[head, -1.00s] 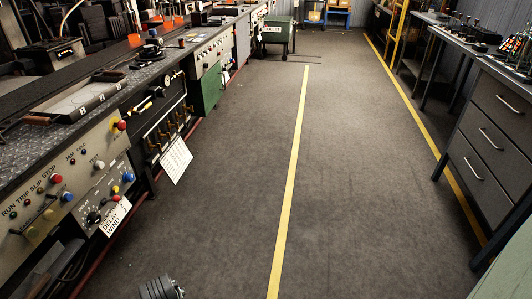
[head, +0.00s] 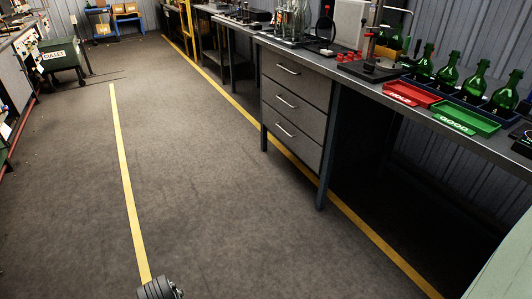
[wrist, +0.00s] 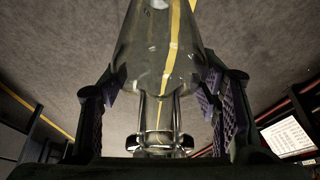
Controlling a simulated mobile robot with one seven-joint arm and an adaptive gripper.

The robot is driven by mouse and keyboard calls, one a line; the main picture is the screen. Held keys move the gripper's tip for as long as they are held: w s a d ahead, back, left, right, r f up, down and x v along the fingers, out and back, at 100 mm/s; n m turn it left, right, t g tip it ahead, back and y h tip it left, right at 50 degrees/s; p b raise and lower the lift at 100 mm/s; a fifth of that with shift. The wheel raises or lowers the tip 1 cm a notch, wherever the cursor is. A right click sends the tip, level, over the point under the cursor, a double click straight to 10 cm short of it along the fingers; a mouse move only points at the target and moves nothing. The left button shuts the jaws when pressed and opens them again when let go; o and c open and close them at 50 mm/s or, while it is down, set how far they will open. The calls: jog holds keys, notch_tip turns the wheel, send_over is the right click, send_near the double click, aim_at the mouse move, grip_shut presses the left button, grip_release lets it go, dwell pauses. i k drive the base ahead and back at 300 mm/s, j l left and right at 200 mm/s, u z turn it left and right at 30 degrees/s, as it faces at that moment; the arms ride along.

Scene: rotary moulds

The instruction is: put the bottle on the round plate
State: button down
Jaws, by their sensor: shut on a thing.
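The bottle (wrist: 165,55) is clear glass and shows in the wrist view, between the dark fingers of my gripper (wrist: 160,92). Its wide body is at the top of the picture and its narrower neck, with metal wire around it, is lower down. My gripper is shut on it. The floor and a yellow line show through the glass. In the head view neither the bottle nor my gripper's fingers show. I cannot make out a round plate for certain in either view.
A long bench (head: 345,82) with drawers (head: 293,97) runs along the right. On it stand green bottles (head: 473,79), a red HOLD tray (head: 405,96), a green GOOD tray (head: 465,120) and a metal stand (head: 373,68). A green cart (head: 61,60) is far left.

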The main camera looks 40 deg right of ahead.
aim_at(390, 64)
jog(key=z, duration=0.4)
jog(key=i+z, duration=0.15)
jog(key=z, duration=0.3)
jog(key=j+z, duration=0.1)
jog(key=z, duration=0.3)
jog(key=i+j+z, duration=0.1)
jog(key=z, duration=0.25)
jog(key=i+j+z, duration=0.1)
jog(key=j+z, duration=0.25)
jog(key=i+j+z, duration=0.1)
jog(key=z, duration=0.3)
jog(key=j+z, duration=1)
jog(key=j, duration=0.25)
jog(key=k+j+z, duration=0.2)
jog(key=j, duration=0.25)
jog(key=k+j, duration=0.1)
jog(key=j, duration=0.4)
jog(key=j+z, duration=0.1)
jog(key=j, duration=0.4)
jog(key=k, duration=0.05)
